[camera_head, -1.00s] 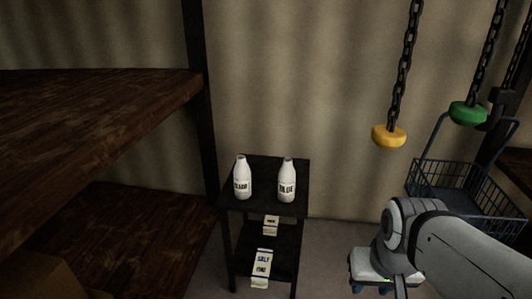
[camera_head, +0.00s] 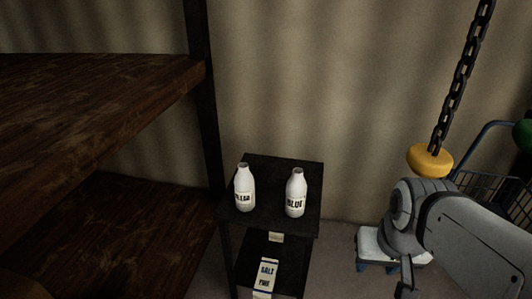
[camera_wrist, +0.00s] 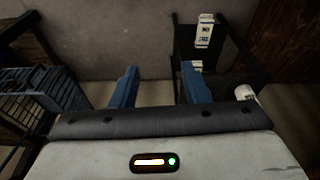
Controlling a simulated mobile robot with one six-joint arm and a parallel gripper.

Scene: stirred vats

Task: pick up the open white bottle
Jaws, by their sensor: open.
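Two white bottles stand upright on the top of a small dark stand (camera_head: 270,220) in the head view. The left bottle (camera_head: 244,190) has a dark label I cannot read surely; the right bottle (camera_head: 296,195) is labelled BLUE. I cannot tell surely which of them is open. My gripper (camera_wrist: 160,86) shows two blue fingers apart in the wrist view, with nothing between them. In the head view my arm is at the lower right, apart from the stand. A white rounded thing (camera_wrist: 245,92), perhaps a bottle, shows at the right of the wrist view.
A wooden shelf (camera_head: 100,95) fills the left. A yellow weight (camera_head: 430,160) hangs on a chain beside my arm. A blue wire basket (camera_head: 500,190) is behind, at the right.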

